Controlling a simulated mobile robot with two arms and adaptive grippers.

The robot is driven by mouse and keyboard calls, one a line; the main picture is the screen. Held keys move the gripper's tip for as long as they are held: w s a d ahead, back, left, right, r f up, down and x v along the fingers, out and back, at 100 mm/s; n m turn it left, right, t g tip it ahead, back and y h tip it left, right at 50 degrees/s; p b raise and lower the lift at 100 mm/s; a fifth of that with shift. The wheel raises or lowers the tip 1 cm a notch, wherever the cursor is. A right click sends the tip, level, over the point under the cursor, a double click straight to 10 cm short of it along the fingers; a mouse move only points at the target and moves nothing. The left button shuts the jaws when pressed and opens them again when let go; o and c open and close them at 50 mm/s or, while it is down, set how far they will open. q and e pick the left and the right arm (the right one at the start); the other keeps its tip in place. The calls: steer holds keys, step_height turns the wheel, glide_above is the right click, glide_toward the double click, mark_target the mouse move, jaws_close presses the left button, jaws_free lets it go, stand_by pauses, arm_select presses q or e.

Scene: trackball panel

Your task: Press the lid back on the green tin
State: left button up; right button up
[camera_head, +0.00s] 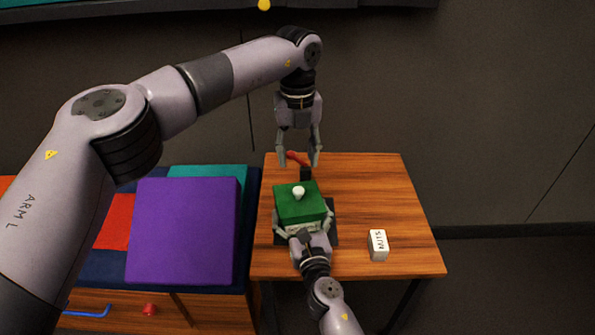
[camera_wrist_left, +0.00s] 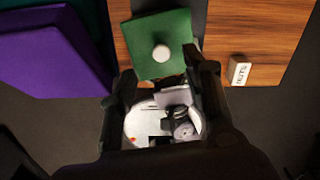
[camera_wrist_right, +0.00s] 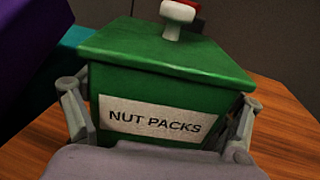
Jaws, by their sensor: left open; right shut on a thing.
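The green tin stands on the wooden table, its label "NUT PACKS" (camera_wrist_right: 155,121) facing the right wrist camera. Its green lid (camera_head: 299,207) has a white knob (camera_head: 298,192) and lies on top, overhanging the body. I cannot tell whether the lid is fully seated; its rim looks slightly slanted in the right wrist view (camera_wrist_right: 165,58). My right gripper (camera_head: 304,221) is shut on the tin body from the near side, one finger on each side. My left gripper (camera_head: 299,163) is open and empty, pointing down above the far side of the tin, apart from the knob.
A red lever (camera_head: 297,158) on a dark post is behind the tin, close to my left fingers. A dark plate (camera_head: 331,236) lies under the tin. A small white lettered box (camera_head: 378,245) stands to the right. A purple block (camera_head: 184,230) is left.

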arm_select(q)
step_height(320, 180, up, 2)
steer(key=shift+r, duration=0.1)
arm_select(e)
steer(key=o, duration=1.5)
steer(key=v, duration=1.2)
